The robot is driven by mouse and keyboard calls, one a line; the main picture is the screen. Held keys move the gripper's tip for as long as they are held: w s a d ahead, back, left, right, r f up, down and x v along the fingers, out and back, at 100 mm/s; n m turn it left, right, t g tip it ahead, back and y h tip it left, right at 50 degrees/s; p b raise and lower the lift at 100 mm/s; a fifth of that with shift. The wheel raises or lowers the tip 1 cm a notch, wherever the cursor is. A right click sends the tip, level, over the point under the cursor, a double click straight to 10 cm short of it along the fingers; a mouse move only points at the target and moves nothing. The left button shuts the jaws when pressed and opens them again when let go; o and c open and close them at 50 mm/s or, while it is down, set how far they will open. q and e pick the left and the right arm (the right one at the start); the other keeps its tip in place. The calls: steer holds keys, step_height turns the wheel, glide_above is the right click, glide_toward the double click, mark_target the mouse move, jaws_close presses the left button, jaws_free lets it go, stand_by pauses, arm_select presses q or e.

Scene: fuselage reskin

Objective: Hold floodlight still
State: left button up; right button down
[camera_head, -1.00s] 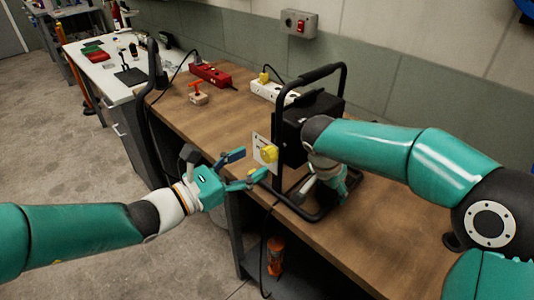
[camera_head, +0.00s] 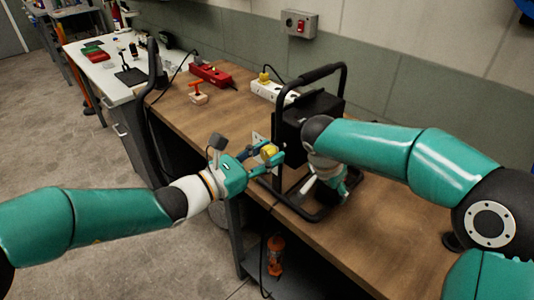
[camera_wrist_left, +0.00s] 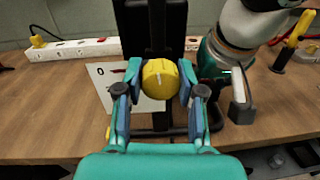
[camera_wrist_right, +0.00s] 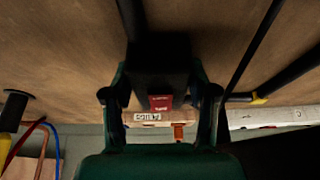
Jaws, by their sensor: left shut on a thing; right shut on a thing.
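The floodlight (camera_head: 310,112) is a black box in a black tubular frame, standing upright on the wooden bench. A yellow knob (camera_wrist_left: 160,78) sits in front of a white plate (camera_wrist_left: 103,87) marked 0 on its side. My left gripper (camera_head: 272,153) has its fingers on both sides of the knob, shut on it. My right gripper (camera_wrist_right: 160,95) is shut on a black part of the floodlight with a small red label (camera_wrist_right: 160,103). In the head view, my right wrist hides much of that grip and the floodlight's lower part.
A black cable hangs over the front edge. An orange bottle-like object (camera_head: 275,255) stands on the lower shelf.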

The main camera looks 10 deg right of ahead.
arm_select(q)
steer(key=shift+c, duration=0.9)
steer(key=shift+w+a+n, duration=0.15)
steer(key=shift+n, duration=2.15)
steer(key=o, duration=1.2)
steer(key=shift+c, duration=0.2)
steer(key=v, duration=1.2)
steer(key=shift+f, duration=0.25)
